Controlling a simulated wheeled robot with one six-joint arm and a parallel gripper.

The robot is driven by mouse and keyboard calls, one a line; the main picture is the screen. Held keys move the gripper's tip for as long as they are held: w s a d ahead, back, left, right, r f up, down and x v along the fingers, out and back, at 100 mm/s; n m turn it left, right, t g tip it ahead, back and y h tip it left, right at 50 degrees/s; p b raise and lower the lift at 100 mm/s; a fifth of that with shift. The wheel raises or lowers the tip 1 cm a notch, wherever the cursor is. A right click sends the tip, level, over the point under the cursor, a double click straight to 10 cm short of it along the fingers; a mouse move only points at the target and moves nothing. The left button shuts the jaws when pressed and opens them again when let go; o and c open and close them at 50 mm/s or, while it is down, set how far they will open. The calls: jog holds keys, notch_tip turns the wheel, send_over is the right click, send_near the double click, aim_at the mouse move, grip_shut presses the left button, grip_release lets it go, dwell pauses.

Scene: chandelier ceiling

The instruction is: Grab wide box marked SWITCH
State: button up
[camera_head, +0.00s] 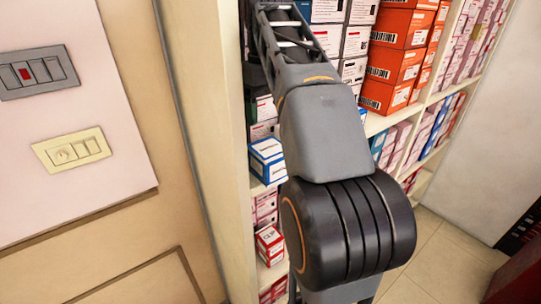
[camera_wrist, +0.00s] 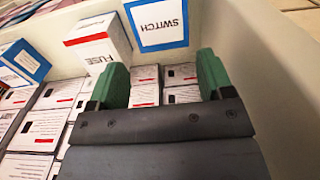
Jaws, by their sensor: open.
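In the wrist view, the box marked SWITCH (camera_wrist: 158,18) shows a white face with a blue border at the top centre. Its lettering appears upside down, and the frame edge cuts off its far side. My gripper (camera_wrist: 162,64) is open, with its two green fingers apart and nothing held between them. The SWITCH box lies beyond the fingertips, roughly in line with the gap and apart from them. In the head view my arm reaches into the shelf at the top, and the gripper cannot be made out there.
A white box marked FUSE (camera_wrist: 97,43) stands just left of the SWITCH box. Several white boxes with red stripes (camera_wrist: 40,125) lie under and beside the fingers. A pale shelf wall (camera_wrist: 240,40) is close on the right. Orange boxes (camera_head: 392,65) fill shelves right of my arm.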

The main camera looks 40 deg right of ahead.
aim_at(268, 147)
jog(key=o, duration=0.5)
notch_tip(268, 147, down, 7)
jog(key=shift+r+b, duration=0.2)
jog(key=shift+b, duration=0.15)
jog(key=shift+c, duration=0.2)
jog(key=shift+w+f+p, duration=0.2)
jog(key=shift+f+p, duration=0.35)
jog(key=shift+f, duration=2.45)
